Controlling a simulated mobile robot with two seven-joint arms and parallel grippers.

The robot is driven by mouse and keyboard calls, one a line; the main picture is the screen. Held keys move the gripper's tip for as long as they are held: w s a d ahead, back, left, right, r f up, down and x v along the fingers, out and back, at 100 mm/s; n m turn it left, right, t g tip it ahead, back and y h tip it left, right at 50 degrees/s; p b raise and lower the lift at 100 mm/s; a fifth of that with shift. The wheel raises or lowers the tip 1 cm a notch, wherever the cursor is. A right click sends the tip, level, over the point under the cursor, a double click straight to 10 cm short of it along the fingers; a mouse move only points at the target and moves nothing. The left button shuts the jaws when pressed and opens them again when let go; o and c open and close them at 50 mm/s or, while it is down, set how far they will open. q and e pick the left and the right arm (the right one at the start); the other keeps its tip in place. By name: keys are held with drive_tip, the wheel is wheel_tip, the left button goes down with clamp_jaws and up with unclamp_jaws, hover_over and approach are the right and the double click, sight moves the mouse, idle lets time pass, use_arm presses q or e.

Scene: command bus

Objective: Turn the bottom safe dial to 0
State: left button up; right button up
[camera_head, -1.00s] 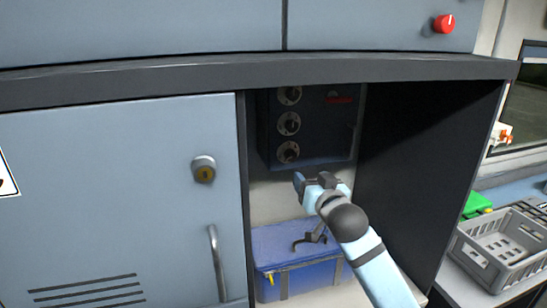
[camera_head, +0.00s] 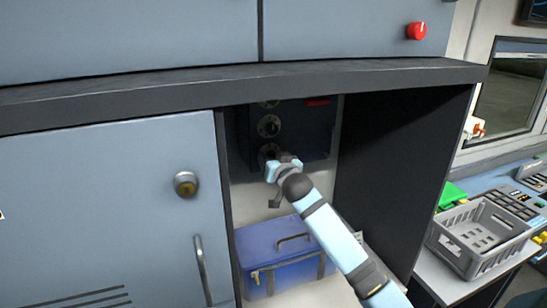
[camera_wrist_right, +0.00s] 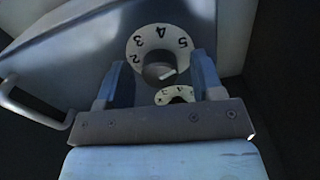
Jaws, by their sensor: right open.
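The dark safe (camera_head: 308,135) sits inside the open cabinet bay, with round dials in a column on its left. The middle dial (camera_head: 268,126) is in clear view; the bottom dial (camera_head: 269,152) is partly covered by my right gripper (camera_head: 273,164). In the wrist view the picture seems upside down. There the bottom dial (camera_wrist_right: 160,48), a pale ring with 2, 3, 4 and 5 readable around a dark knob, lies between and beyond the open fingertips of my right gripper (camera_wrist_right: 158,67). Finger contact with the knob cannot be told. The left gripper is out of view.
A blue box (camera_head: 285,258) with a handle stands below the safe. The grey cabinet door (camera_head: 110,210) closes the left side, and the bay's dark side wall (camera_head: 405,180) stands on the right. A grey crate (camera_head: 480,235) is on the counter outside.

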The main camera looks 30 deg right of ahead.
drive_tip(key=c, duration=0.9)
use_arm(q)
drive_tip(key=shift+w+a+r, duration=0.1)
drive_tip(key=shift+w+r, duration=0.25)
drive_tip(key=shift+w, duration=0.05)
use_arm(e)
drive_tip(key=shift+n, duration=0.3)
